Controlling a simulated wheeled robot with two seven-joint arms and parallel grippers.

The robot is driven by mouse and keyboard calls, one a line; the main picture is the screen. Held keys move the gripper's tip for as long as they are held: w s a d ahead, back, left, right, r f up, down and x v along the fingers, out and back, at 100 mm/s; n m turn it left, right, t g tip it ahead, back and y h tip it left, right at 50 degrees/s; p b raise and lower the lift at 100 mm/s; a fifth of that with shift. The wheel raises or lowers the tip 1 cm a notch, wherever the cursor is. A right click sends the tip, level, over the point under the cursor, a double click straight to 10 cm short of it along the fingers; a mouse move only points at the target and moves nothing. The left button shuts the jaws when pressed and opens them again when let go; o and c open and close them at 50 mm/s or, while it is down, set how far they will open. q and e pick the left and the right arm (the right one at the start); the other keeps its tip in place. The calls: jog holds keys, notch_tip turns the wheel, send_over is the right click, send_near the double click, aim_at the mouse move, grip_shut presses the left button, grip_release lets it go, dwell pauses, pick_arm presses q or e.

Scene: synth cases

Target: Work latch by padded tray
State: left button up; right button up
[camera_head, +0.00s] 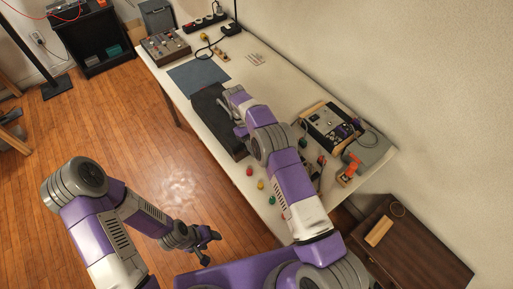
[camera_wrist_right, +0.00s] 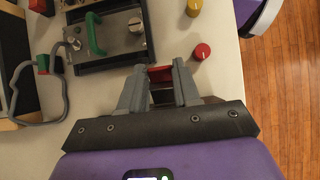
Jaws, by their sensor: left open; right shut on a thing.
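A long black tray (camera_head: 210,117), likely the padded tray, lies along the table's left edge, partly behind my right arm. In the right wrist view a dark fixture (camera_wrist_right: 113,61) carries a metal plate (camera_wrist_right: 122,37), a green handle (camera_wrist_right: 95,34) and a round knob. My right gripper (camera_wrist_right: 157,76) is shut on a small red part (camera_wrist_right: 160,73) close to the fixture's edge; whether it is joined to the fixture I cannot tell. My arm hides this gripper in the head view. My left gripper (camera_head: 208,247) is open and empty above the floor.
A red knob (camera_wrist_right: 202,51) and a yellow knob (camera_wrist_right: 194,7) stand right of the right gripper. A grey cable loop (camera_wrist_right: 38,95) lies left. A control box (camera_head: 331,126), an orange item (camera_head: 350,165) and a blue mat (camera_head: 199,76) are on the table.

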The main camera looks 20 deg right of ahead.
jog(key=o, duration=1.1)
jog(key=shift+c, duration=0.2)
notch_tip(320, 180, up, 10)
jog(key=p, duration=0.1)
jog(key=shift+p, duration=0.35)
